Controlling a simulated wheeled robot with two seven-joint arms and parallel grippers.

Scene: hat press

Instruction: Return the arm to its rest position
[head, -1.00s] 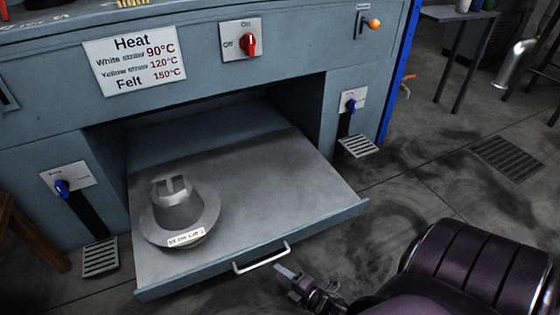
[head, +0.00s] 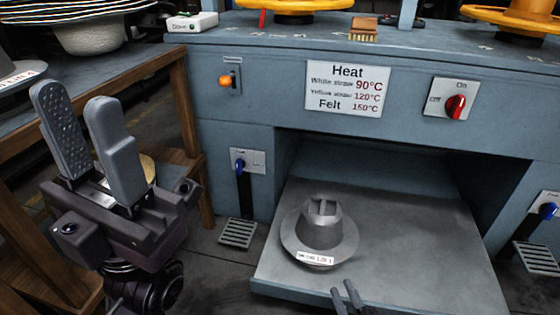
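My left gripper (head: 83,108) is large in the left foreground of the head view. Its two grey fingers point up with a gap between them and nothing held. My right gripper (head: 346,295) shows only as two dark fingertips at the bottom edge, slightly apart, near the front edge of the pulled-out drawer (head: 420,245). Nothing shows between those tips. The rest of the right arm is out of frame. A grey metal hat-shaped mould (head: 321,228) with a white label sits upright on the drawer, apart from both grippers.
The blue-grey press cabinet (head: 255,75) carries a heat sign (head: 346,88), a red switch knob (head: 456,106) and an orange-knobbed switch (head: 228,81). Foot pedals (head: 238,233) flank the drawer. A wooden bench (head: 186,110) with hats stands at the left, close behind my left gripper.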

